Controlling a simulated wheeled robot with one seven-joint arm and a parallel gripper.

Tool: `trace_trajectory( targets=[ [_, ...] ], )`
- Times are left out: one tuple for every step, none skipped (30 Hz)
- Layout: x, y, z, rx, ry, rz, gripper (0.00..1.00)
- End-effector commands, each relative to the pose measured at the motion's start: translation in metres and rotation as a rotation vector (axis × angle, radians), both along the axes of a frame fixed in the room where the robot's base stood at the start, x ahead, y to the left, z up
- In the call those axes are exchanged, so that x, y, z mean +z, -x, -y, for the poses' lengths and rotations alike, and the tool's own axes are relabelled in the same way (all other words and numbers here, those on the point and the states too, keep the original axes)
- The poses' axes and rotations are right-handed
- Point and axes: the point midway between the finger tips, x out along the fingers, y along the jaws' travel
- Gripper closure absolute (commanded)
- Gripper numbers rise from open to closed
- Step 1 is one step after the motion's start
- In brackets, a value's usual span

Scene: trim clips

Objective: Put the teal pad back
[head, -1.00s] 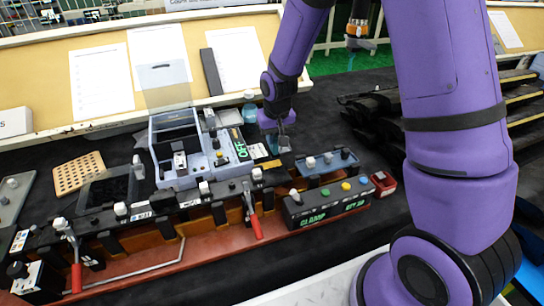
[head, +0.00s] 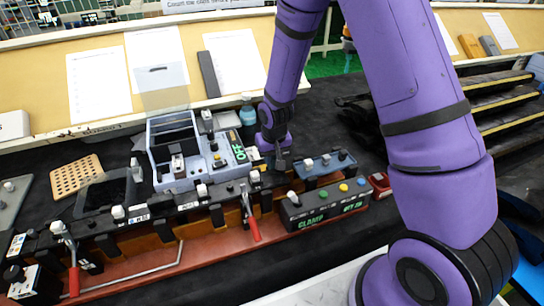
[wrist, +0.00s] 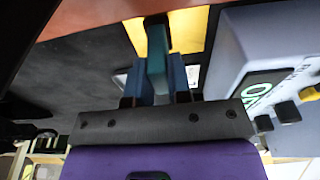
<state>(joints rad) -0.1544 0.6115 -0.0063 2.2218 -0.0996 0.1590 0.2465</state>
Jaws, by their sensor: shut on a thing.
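The teal pad (wrist: 157,50) is held upright between the two blue fingers of my gripper (wrist: 160,78) in the wrist view. Its far end sticks out past the fingertips, over a yellow patch (wrist: 190,30). In the head view my gripper (head: 281,162) points down just behind the long clamp fixture (head: 215,205), between the grey-blue OFF box and a small blue-grey block (head: 325,163). The pad cannot be made out clearly there. I cannot tell whether it touches the surface.
The OFF box (head: 240,152) stands close on the left, with a teal bottle (head: 248,112) behind it. A black CLAMP button panel (head: 325,207) and a red box (head: 379,184) lie to the front right. Black ribbed parts (head: 365,115) lie further right.

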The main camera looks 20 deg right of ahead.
Motion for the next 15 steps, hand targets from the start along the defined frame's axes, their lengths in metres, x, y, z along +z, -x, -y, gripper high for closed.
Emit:
trace_trajectory(
  targets=[
    [-0.0016, 0.0001, 0.0, 0.0, 0.0, 0.0, 1.0],
    [-0.0011, -0.0001, 0.0, 0.0, 0.0, 0.0, 0.74],
    [-0.001, -0.0001, 0.0, 0.0, 0.0, 0.0, 0.65],
    [-0.001, -0.0001, 0.0, 0.0, 0.0, 0.0, 0.58],
    [-0.001, -0.0001, 0.0, 0.0, 0.0, 0.0, 0.56],
    [-0.001, -0.0001, 0.0, 0.0, 0.0, 0.0, 0.56],
    [-0.001, -0.0001, 0.0, 0.0, 0.0, 0.0, 0.56],
    [-0.001, -0.0001, 0.0, 0.0, 0.0, 0.0, 0.56],
    [-0.0009, 0.0, 0.0, 0.0, 0.0, 0.0, 0.56],
    [-0.0009, 0.0001, 0.0, 0.0, 0.0, 0.0, 0.56],
    [-0.0009, 0.0001, 0.0, 0.0, 0.0, 0.0, 0.56],
    [-0.0007, 0.0, 0.0, 0.0, 0.0, 0.0, 0.56],
    [-0.0002, 0.0, 0.0, 0.0, 0.0, 0.0, 0.56],
    [0.0007, -0.0001, 0.0, 0.0, 0.0, 0.0, 0.56],
    [0.0025, -0.0001, 0.0, 0.0, 0.0, 0.0, 0.56]
  ],
)
